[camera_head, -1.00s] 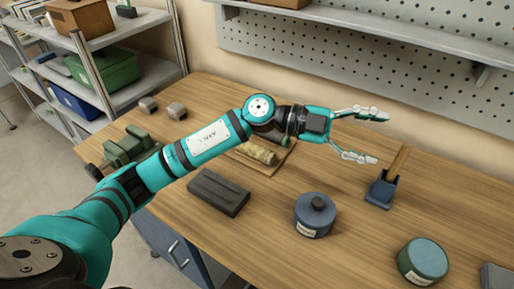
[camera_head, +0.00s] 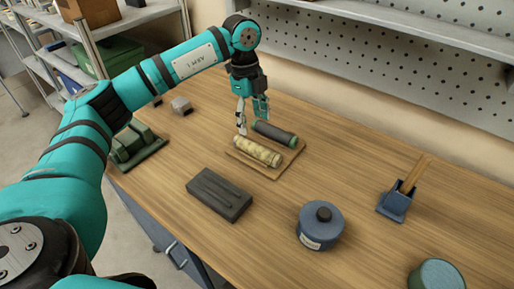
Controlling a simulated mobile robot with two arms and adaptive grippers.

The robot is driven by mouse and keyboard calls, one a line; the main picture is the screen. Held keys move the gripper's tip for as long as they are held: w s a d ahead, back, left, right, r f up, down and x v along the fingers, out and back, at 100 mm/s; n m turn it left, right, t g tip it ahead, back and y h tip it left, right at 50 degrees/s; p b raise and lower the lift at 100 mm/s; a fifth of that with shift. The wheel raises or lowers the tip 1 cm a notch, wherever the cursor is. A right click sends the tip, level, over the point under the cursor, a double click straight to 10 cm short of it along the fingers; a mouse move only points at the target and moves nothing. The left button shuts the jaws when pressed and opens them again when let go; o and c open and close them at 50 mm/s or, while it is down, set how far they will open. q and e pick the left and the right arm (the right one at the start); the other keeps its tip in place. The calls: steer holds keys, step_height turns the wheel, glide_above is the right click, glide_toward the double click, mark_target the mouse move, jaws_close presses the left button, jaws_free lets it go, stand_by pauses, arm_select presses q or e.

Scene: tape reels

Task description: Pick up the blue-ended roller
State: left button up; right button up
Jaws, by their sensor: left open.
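Two rollers lie side by side on a small wooden board (camera_head: 268,173). The farther one is a dark grey roller (camera_head: 273,132) whose ends look green. The nearer one is a cream, mottled roller (camera_head: 257,152). I cannot make out a clearly blue end on either. My left gripper (camera_head: 252,123) points down, open and empty, at the left end of the board, close to the left ends of both rollers. Whether its fingers touch either roller is unclear. My right gripper is out of view.
A dark grey block (camera_head: 219,194) and a blue round container (camera_head: 320,228) stand nearer. A blue holder (camera_head: 394,204) with a wooden piece is at right, a green tin (camera_head: 436,275) at lower right. Green blocks (camera_head: 130,144) sit at left.

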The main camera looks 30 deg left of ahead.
mark_target(256, 145)
arm_select(q)
steer(key=f, duration=0.4)
steer(key=shift+d+f+p, duration=0.3)
steer(key=shift+d, duration=0.05)
steer(key=f, duration=0.1)
steer(key=f+p, duration=0.1)
steer(key=f, duration=0.2)
steer(key=shift+d+f+p, duration=0.3)
steer(key=shift+f+p, duration=0.05)
steer(key=shift+f, duration=0.3)
steer(key=shift+r, duration=0.1)
jaws_close()
